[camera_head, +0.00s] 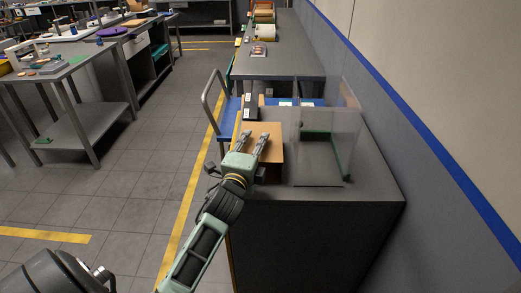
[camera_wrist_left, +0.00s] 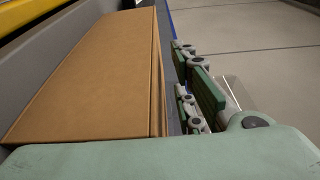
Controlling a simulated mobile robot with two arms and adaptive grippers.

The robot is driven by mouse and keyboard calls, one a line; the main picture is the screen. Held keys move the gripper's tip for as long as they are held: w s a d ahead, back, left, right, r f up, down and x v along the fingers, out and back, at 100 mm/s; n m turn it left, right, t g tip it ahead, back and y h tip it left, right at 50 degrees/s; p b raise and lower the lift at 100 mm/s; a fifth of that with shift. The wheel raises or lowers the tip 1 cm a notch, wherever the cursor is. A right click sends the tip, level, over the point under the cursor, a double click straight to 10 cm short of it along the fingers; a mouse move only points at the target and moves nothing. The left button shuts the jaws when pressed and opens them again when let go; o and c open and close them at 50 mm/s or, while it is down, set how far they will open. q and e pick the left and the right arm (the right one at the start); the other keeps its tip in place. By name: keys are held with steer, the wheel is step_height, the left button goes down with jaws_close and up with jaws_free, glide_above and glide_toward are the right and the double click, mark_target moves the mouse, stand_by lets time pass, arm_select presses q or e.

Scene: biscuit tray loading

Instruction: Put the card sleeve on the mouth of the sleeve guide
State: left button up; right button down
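A brown card sleeve (camera_head: 271,151) lies on the grey counter, left of the clear panels. In the left wrist view the sleeve (camera_wrist_left: 95,75) fills the left half as a flat box shape. My left gripper (camera_head: 254,139) is over the sleeve, its two fingers apart. In the left wrist view its fingers (camera_wrist_left: 196,92) show just right of the sleeve's long edge. Contact with the sleeve cannot be told. The sleeve guide appears to be the clear-walled stand (camera_head: 327,150) with green rails, right of the sleeve. My right gripper is not in view.
Dark boxes (camera_head: 250,107) and a blue tray (camera_head: 292,102) are behind the sleeve. The grey counter (camera_head: 365,185) is bare at its front right, beside the wall. A longer bench (camera_head: 282,60) stands farther back. A workbench (camera_head: 62,65) with small items stands left across the floor.

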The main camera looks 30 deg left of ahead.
arm_select(q)
steer(key=shift+c, duration=0.3)
jaws_close()
